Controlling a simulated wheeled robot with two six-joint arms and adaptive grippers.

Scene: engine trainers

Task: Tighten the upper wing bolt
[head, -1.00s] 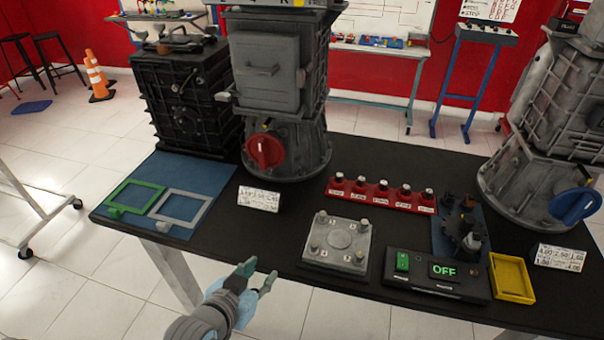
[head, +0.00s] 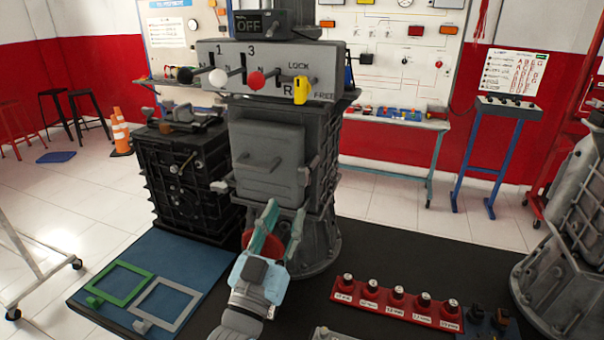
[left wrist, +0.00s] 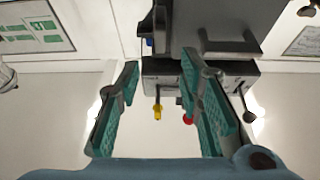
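The grey gearbox-like trainer (head: 320,215) stands upright on the black table, with a square cover and bar handle (head: 260,161) on its front. Small grey fittings jut out beside the cover, one at the right (head: 305,174) and one at the left (head: 222,186). I cannot tell which is the upper wing bolt. My left gripper (head: 284,208) is open and empty, below the cover and partly in front of the red knob (head: 249,238). In the left wrist view its fingers (left wrist: 158,66) are apart, with the trainer's grey body (left wrist: 215,25) beyond. My right gripper is not in view.
A lever panel (head: 270,62) overhangs above the cover. A black ribbed unit (head: 178,180) stands close on the left. A blue mat (head: 192,258) with green and grey frames lies at front left. A red bolt rack (head: 396,302) sits at right.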

